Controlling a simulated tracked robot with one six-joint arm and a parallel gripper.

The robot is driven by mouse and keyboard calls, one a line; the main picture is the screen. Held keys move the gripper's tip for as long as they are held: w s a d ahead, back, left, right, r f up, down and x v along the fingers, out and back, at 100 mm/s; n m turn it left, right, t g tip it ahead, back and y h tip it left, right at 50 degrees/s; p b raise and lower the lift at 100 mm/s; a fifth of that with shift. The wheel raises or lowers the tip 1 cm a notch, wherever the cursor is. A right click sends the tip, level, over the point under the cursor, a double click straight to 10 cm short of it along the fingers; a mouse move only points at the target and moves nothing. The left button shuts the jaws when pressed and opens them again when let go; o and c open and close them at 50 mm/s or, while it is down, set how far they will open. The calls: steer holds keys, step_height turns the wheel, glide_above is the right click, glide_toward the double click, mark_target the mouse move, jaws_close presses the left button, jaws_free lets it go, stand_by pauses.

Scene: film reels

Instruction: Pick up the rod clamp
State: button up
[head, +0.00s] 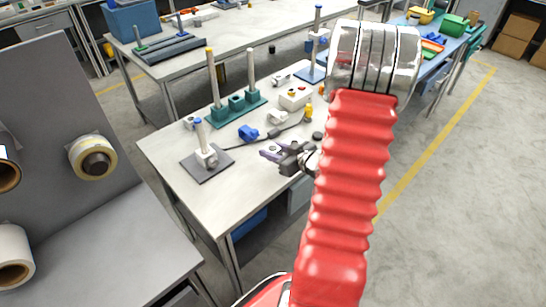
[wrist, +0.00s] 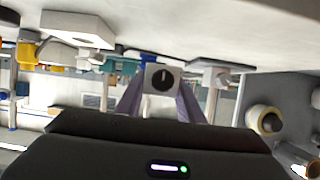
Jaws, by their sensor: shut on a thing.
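My gripper (head: 271,151) reaches over the front right part of the near workbench (head: 228,195). In the wrist view, its two purple fingers are shut on a rod clamp (wrist: 162,78), a small white block with a round black knob facing the camera. The clamp is too small and covered to make out clearly between the fingers in the head view. Another white clamp (head: 207,157) sits on an upright rod on a grey base plate (head: 207,168), left of my gripper. A blue clamp (head: 248,132) and a white clamp (head: 277,117) lie loose behind my gripper.
A teal stand (head: 238,106) with two upright rods and a white control box (head: 295,97) stand farther back on the bench. A dark cable crosses the bench behind my gripper. A grey panel with film reels (head: 93,160) is at left. Floor on the right is clear.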

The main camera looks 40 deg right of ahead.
steer(key=shift+r, duration=2.7)
